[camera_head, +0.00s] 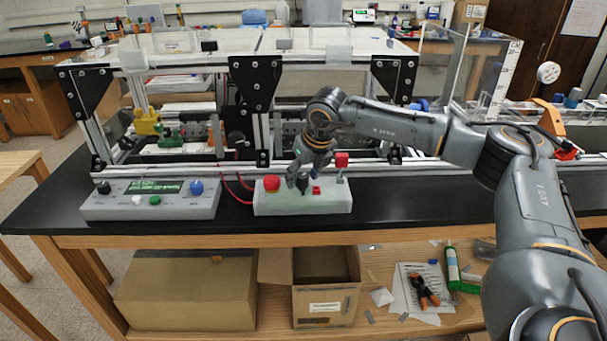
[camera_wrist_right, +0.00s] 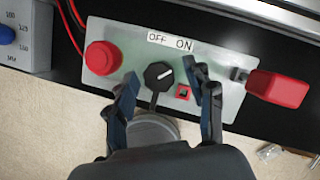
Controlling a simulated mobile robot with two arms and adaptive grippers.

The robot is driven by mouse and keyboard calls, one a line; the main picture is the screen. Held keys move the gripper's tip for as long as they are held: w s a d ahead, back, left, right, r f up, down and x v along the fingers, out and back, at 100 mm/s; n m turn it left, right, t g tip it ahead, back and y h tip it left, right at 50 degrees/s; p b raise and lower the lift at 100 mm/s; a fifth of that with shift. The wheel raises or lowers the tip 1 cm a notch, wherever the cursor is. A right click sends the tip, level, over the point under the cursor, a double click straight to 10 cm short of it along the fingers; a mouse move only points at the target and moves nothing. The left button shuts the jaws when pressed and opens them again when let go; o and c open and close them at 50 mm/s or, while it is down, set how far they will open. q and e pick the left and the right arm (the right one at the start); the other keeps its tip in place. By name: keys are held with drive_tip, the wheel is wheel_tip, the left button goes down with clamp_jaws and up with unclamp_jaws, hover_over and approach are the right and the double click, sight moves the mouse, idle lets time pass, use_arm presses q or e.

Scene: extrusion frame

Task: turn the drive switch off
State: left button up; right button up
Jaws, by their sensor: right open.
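The drive switch is a black rotary knob (camera_wrist_right: 157,78) on a pale grey-green control box (camera_head: 330,204), under a label (camera_wrist_right: 170,42) reading OFF on the left and ON on the right. A white mark on the knob points up and right, toward ON. My right gripper (camera_head: 303,184) is over the box, fingers pointing down. In the right wrist view, its open fingers (camera_wrist_right: 161,74) stand on either side of the knob, with visible gaps. In the head view the gripper mostly hides the knob. My left gripper is not in view.
The box also carries a red mushroom button (camera_wrist_right: 103,58), a small red square (camera_wrist_right: 184,92) and a red-capped part (camera_wrist_right: 278,88) at its right end. A grey panel (camera_head: 150,205) with a display stands to the left. The aluminium frame (camera_head: 210,170) rises behind.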

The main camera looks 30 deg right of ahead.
clamp_jaws()
drive_tip(key=shift+n, duration=0.4)
drive_tip(key=n+y, duration=0.1)
drive_tip(key=n, duration=0.1)
drive_tip(key=shift+d+n, duration=0.1)
drive_tip(key=shift+n, duration=0.2)
drive_tip(key=n+y, duration=0.1)
drive_tip(key=n, duration=0.2)
drive_tip(key=shift+d+n+g+y, duration=0.1)
drive_tip(key=shift+n+g+y, duration=0.2)
drive_tip(key=shift+g+y, duration=0.1)
drive_tip(key=n, duration=0.2)
drive_tip(key=n+g+y+p, duration=0.1)
drive_tip(key=n, duration=0.2)
drive_tip(key=shift+w+r+g, duration=0.1)
drive_tip(key=shift+w+g, duration=0.1)
drive_tip(key=shift+g, duration=0.1)
drive_tip(key=n+g, duration=0.1)
drive_tip(key=n, duration=0.2)
drive_tip(key=n+g+y+p, duration=0.1)
drive_tip(key=n, duration=0.2)
drive_tip(key=shift+w+d, duration=0.1)
